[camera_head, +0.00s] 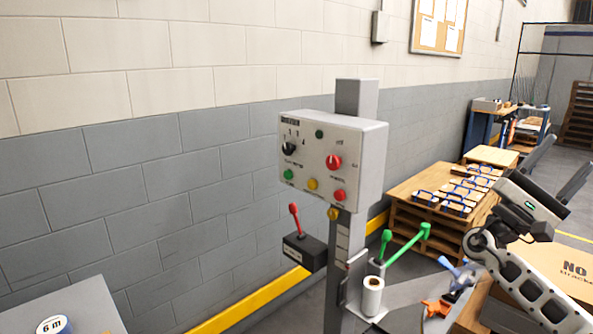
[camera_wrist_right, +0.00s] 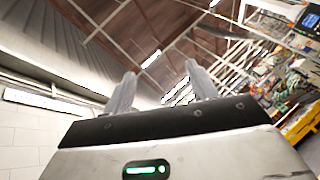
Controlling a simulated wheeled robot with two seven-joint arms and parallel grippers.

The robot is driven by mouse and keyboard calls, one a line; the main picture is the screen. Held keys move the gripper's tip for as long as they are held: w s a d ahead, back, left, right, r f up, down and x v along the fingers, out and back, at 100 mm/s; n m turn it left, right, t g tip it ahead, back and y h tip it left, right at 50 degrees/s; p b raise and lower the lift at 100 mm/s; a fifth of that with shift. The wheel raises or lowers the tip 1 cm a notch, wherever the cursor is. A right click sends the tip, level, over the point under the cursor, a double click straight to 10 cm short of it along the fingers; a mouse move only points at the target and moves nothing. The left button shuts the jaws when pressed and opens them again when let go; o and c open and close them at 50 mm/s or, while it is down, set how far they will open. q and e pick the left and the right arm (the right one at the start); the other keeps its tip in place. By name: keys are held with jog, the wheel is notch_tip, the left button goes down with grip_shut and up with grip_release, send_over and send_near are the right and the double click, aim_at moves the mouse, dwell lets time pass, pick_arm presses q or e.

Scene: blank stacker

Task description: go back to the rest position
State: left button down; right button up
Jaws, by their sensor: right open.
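My right gripper (camera_head: 556,165) is raised at the right side of the head view, its two dark fingers apart and pointing up and to the right. Nothing is between them. In the right wrist view the two grey fingers of this gripper (camera_wrist_right: 160,92) stand apart with only the ceiling and the upper wall behind them. My right forearm comes up from the lower right corner of the head view. My left gripper is not in view.
A grey control box (camera_head: 333,160) with knobs and buttons stands on a post near the middle. A red-handled lever box (camera_head: 304,251), green levers (camera_head: 407,243) and a white roll (camera_head: 373,296) are below it.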

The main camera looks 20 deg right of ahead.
jog(key=w+d+f+n+t+y, duration=0.3)
jog(key=w+f+n+t+y, duration=0.15)
jog(key=w+f+t, duration=0.35)
jog(key=w+d+f+n+t+y, duration=0.25)
jog(key=w+f+t+y, duration=0.3)
jog(key=t, duration=0.55)
jog(key=w+a+f+m+t+y, duration=0.45)
jog(key=w+a+y, duration=0.35)
jog(key=a+y, duration=0.3)
jog(key=s+a+f+g+y, duration=0.1)
jog(key=s+a+f+y, duration=0.25)
jog(key=a+f, duration=0.6)
jog(key=s+a+f+g+y, duration=0.1)
jog(key=s+a+f+y, duration=0.1)
jog(key=s+a+f, duration=0.55)
jog(key=s+a+f+g+y, duration=0.2)
jog(key=s+a+f, duration=0.6)
jog(key=a, duration=0.5)
notch_tip(320, 180, down, 3)
jog(key=shift+s+a+r+m+y, duration=0.15)
jog(key=shift+a+m+y, duration=0.2)
jog(key=shift+y, duration=0.1)
jog(key=s+a+m, duration=0.1)
jog(key=s+a, duration=0.3)
jog(key=s+a+m+g+y, duration=0.1)
jog(key=s+a, duration=0.3)
jog(key=shift+a+f, duration=0.2)
jog(key=shift+a, duration=0.1)
jog(key=shift+c, duration=0.3)
